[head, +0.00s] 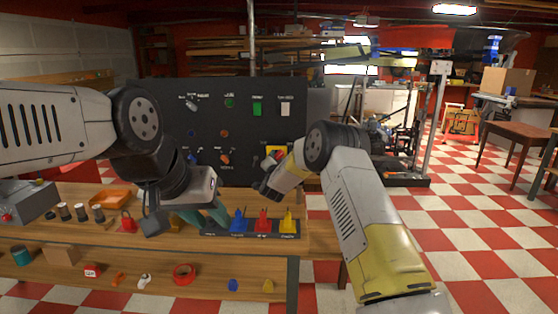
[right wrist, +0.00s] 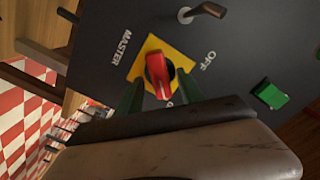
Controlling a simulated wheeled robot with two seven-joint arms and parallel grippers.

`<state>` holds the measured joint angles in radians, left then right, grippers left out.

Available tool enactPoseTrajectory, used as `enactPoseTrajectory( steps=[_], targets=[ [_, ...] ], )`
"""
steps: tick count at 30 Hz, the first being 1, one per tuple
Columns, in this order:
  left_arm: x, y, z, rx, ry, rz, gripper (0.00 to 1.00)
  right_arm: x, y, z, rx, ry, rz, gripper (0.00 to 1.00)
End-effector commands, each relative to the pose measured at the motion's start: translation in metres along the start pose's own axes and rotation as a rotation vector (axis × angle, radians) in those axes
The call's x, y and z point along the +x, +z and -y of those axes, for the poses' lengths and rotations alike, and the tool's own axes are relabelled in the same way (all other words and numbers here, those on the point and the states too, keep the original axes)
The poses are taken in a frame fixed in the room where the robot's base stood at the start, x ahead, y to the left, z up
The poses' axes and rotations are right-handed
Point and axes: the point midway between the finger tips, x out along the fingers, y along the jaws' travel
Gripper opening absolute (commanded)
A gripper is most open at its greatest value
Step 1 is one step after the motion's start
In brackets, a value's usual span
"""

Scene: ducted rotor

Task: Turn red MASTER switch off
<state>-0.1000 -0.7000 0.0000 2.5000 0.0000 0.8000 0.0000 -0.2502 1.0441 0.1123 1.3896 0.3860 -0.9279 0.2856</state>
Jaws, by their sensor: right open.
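The red MASTER switch (right wrist: 157,75) is a rotary handle on a yellow plate (right wrist: 150,46) on the dark panel, large in the right wrist view. Its handle lies roughly vertical in that picture, its lower end near a partly hidden label; an OFF label is to its right. My right gripper (right wrist: 159,94) is open, with a green finger on each side of the handle; contact cannot be told. In the head view the yellow plate (head: 275,150) shows behind my right gripper (head: 262,188), and the switch is mostly hidden. My left gripper (head: 205,217) hangs over the bench; its jaw opening is unclear.
The dark panel (head: 180,115) carries other switches, including a green one (right wrist: 270,94) and a lever (right wrist: 203,11). The wooden bench (head: 60,232) holds an orange tray (head: 109,198) and blue, red and yellow pieces (head: 263,222).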

Motion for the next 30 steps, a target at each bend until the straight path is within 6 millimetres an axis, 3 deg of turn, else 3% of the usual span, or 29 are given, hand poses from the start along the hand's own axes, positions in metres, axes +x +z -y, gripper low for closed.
enactPoseTrajectory(
  steps=[11,18,30],
  targets=[
    [0.0000,0.0000,0.0000,0.000,0.000,0.000,0.36,0.0071,-0.0006,0.0003,-0.001,0.000,0.000,0.45],
    [0.0000,0.0000,0.0000,0.000,0.000,0.000,0.36,0.0069,-0.0005,0.0005,-0.001,-0.001,0.000,0.00],
    [0.0000,0.0000,0.0000,0.000,0.000,0.000,0.36,0.0066,0.0002,0.0012,-0.043,-0.001,0.001,0.00]
  ],
)
